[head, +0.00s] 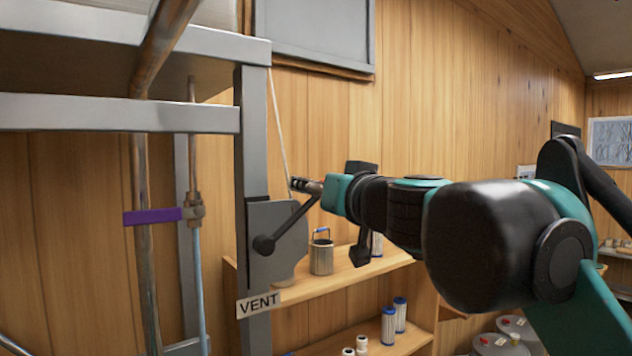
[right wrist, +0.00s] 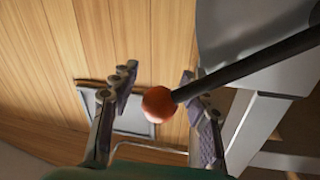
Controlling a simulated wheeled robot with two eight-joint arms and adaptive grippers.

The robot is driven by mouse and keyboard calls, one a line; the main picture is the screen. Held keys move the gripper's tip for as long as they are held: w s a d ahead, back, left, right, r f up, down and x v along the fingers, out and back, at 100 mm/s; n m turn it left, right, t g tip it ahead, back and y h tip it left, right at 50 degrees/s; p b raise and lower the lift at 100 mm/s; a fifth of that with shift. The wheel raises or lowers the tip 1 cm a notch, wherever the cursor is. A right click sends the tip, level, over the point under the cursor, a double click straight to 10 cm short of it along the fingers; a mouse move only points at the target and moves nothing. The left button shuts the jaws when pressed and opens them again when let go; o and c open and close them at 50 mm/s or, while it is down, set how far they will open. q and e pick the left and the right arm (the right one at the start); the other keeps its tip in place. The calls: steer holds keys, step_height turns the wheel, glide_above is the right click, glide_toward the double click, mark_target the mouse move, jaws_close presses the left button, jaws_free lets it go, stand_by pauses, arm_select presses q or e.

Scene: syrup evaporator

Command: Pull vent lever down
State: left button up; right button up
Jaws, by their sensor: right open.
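The vent lever (head: 290,223) is a black rod on a grey plate (head: 289,212) fixed to the grey post. It slants up to the right from a round black hub (head: 263,244). A "VENT" label (head: 258,304) sits below it. In the right wrist view the lever (right wrist: 250,68) ends in an orange ball knob (right wrist: 158,104). My right gripper (head: 305,186) is at the lever's upper end. In the right wrist view its fingers (right wrist: 158,76) are open, with the knob between them, nearer the right finger. Contact cannot be told. In the head view the knob is hidden.
A grey frame (head: 120,113) with copper pipes and a purple-handled valve (head: 153,216) stands at the left. A cord (head: 279,125) hangs behind the plate. A shelf (head: 345,280) with a metal pot (head: 321,256) is behind my right gripper.

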steer(key=shift+w+a+f, duration=0.1)
steer(key=shift+w+a, duration=0.05)
steer(key=shift+w, duration=0.15)
jaws_close()
